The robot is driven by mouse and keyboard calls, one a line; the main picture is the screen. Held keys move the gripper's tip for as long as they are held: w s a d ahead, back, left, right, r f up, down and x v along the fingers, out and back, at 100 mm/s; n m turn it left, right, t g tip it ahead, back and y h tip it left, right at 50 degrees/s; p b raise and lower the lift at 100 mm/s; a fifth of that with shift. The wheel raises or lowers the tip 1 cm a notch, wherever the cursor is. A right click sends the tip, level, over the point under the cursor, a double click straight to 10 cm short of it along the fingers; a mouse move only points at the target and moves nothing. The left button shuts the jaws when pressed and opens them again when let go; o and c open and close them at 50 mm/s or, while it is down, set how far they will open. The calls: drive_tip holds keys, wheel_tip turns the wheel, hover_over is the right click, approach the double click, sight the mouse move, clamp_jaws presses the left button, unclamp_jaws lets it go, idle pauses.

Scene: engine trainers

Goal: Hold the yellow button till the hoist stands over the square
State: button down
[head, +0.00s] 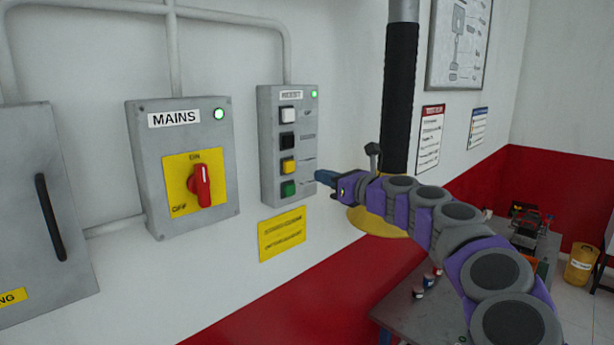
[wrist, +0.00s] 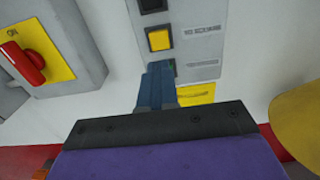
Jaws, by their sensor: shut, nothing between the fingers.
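The hoist control box (head: 284,145) is on the white wall, with white, black, yellow and green buttons in a column. A green lamp (head: 314,94) glows at its top right. The yellow button (head: 288,166) is third from the top; it also shows in the wrist view (wrist: 159,39). My gripper (head: 321,176) is shut and empty, to the right of the box's lower part. In the wrist view my shut fingers (wrist: 155,80) point at the box just below the yellow button and hide the green button. No contact with the yellow button shows. The hoist and the square are not in view.
A grey MAINS box (head: 182,165) with a red switch (head: 200,186) hangs left of the hoist box, its green lamp lit. A yellow sign (head: 282,233) sits below. A black-sleeved pole (head: 399,95) stands behind my arm. A bench (head: 430,310) is at lower right.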

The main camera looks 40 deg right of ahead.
drive_tip(key=s+d, duration=0.1)
drive_tip(key=s, duration=0.9)
drive_tip(key=shift+s+d+p, duration=0.15)
drive_tip(key=shift+d+p, duration=0.1)
drive_tip(key=shift+p, duration=0.05)
idle(0.6)
drive_tip(key=shift+d, duration=0.1)
drive_tip(key=shift+a, duration=0.3)
idle(0.4)
